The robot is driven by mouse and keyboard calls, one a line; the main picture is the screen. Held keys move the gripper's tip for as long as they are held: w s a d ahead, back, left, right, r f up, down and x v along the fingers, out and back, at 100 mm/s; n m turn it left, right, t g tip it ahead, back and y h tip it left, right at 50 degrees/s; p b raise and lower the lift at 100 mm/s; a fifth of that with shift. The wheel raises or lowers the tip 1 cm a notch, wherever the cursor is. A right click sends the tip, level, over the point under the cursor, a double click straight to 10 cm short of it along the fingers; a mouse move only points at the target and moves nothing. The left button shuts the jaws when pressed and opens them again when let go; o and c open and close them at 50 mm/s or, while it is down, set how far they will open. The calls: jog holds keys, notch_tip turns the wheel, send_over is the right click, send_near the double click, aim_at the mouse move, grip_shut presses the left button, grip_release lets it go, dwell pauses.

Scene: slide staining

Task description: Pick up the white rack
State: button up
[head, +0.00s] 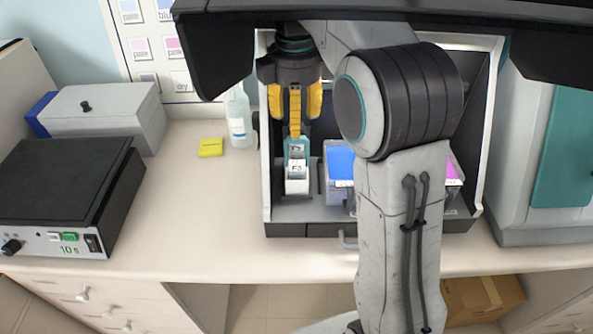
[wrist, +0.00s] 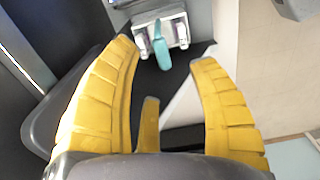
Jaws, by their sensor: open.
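The white rack (head: 297,186) stands upright inside the grey open-fronted cabinet (head: 285,214), on its left side. It has a label on its front and a teal handle (head: 297,147) on top. My gripper (head: 295,118) points down just above the handle, with its yellow fingers spread. In the wrist view, my gripper (wrist: 165,55) is open and empty. The rack (wrist: 148,23) and its teal handle (wrist: 161,45) lie at the top, beyond the fingertips.
A container with blue (head: 340,160) stands right of the rack; a magenta one (head: 454,172) is partly behind my arm. A clear bottle (head: 239,118) and yellow block (head: 211,147) stand left of the cabinet. A black-topped device (head: 65,180) and a grey lidded box (head: 103,115) are further left.

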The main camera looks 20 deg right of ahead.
jog(key=shift+d+f+b, duration=0.15)
jog(key=shift+f+b, duration=0.15)
jog(key=shift+f, duration=2.3)
grip_shut()
